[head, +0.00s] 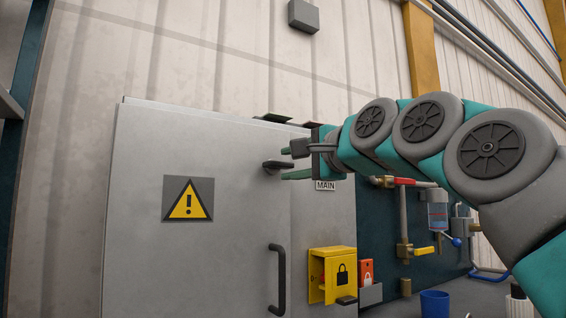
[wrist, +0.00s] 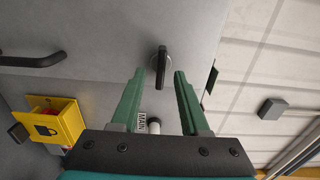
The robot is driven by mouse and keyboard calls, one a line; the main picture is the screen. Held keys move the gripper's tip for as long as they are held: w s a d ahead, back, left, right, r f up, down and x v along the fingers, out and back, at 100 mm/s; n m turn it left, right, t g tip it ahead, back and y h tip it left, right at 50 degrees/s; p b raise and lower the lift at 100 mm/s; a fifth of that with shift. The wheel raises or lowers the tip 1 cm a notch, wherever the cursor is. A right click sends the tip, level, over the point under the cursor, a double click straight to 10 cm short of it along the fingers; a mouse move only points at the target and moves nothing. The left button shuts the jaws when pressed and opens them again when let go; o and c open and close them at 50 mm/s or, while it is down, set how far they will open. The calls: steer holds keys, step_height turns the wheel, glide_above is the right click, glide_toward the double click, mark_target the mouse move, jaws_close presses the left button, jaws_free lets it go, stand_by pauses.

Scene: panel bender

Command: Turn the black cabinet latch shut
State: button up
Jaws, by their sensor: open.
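The black cabinet latch (head: 277,166) is a short dark handle near the upper right edge of the grey cabinet door (head: 210,240). It lies roughly level in the head view. In the wrist view the latch (wrist: 161,66) is a dark bar on a round base, lined up with the gap between my fingers. My gripper (head: 284,162) is open, with its green fingers pointing at the door, one above and one below the latch. In the wrist view my gripper (wrist: 160,74) has a fingertip on each side of the latch's lower end. I cannot tell whether either finger touches it.
A black door handle (head: 279,280) is lower on the door, below a yellow warning sign (head: 188,199). A yellow lockout box (head: 332,274) and a MAIN label (head: 326,185) are to the right. Pipes with a red valve handle (head: 403,182) run behind my arm.

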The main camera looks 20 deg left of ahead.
mark_target(270, 173)
steer(key=shift+x, duration=1.45)
steer(key=shift+c, duration=0.2)
jaws_close()
